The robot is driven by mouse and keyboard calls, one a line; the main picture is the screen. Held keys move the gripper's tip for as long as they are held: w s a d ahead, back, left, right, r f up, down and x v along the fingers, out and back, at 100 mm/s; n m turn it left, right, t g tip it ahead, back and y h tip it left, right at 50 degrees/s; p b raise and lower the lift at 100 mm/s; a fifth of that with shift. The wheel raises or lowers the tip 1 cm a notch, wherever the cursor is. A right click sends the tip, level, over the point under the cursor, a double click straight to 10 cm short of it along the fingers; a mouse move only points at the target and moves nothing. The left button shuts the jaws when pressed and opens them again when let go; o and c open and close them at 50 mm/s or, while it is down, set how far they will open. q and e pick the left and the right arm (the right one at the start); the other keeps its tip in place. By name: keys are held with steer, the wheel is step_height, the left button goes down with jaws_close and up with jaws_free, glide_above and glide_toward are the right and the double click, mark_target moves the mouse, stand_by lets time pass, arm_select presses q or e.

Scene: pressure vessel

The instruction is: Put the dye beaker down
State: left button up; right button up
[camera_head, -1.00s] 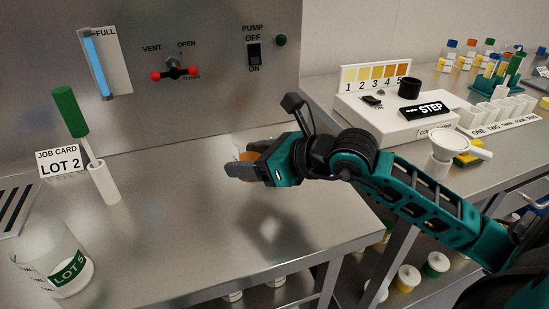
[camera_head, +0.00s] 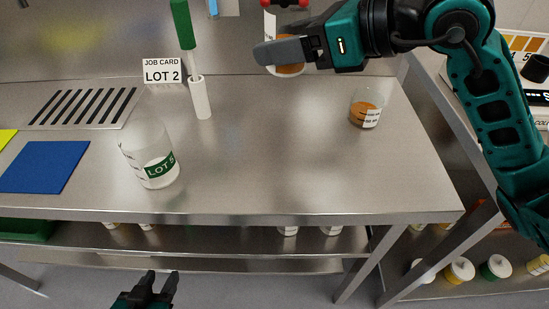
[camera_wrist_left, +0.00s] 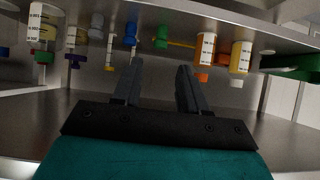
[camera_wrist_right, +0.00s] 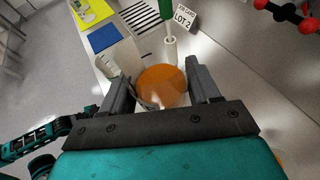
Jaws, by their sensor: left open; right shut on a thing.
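My right gripper (camera_head: 283,54) is shut on a clear beaker of orange liquid (camera_head: 290,69), held above the back of the steel bench (camera_head: 270,165). The fingers partly hide this beaker. The right wrist view shows its orange contents (camera_wrist_right: 162,84) between the fingers. Another small beaker with orange liquid (camera_head: 367,109) stands upright on the bench at the right, apart from the gripper. I cannot tell from labels which one is the dye beaker. My left gripper (camera_head: 146,288) is low in front of the bench, open and empty; its fingers (camera_wrist_left: 158,85) also show in the left wrist view.
A clear LOT 5 beaker (camera_head: 152,158) stands at the bench's left. Behind it are a white tube holder with a green-handled tool (camera_head: 183,25) and a LOT 2 card (camera_head: 163,71). A blue mat (camera_head: 45,166) lies far left. The bench middle is clear.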

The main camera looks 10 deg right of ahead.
mark_target(289, 28)
steer(key=shift+s+a+r+n+g+y, duration=0.15)
steer(key=shift+s+a+r+n+g, duration=0.1)
steer(key=shift+s+a+r, duration=0.25)
steer(key=shift+s+a+r+n+g+y, duration=0.15)
steer(key=shift+a+r+g, duration=0.15)
steer(key=shift+r, duration=0.35)
steer(key=shift+s+a, duration=0.15)
steer(key=shift+a, duration=0.1)
step_height(289, 28, down, 15)
steer(key=b, duration=0.3)
steer(key=shift+f, duration=0.15)
step_height(289, 28, down, 4)
steer(key=shift+r+b, duration=0.1)
steer(key=shift+b, duration=0.3)
steer(key=shift+f, duration=0.5)
arm_select(q)
steer(key=shift+w+d+f, duration=0.3)
steer(key=shift+d+f, duration=0.45)
steer(key=shift+f, duration=0.2)
arm_select(e)
steer(key=o, duration=1.1)
steer(key=shift+c, duration=0.2)
arm_select(q)
steer(key=shift+r, duration=0.1)
arm_select(e)
steer(key=shift+r, duration=0.2)
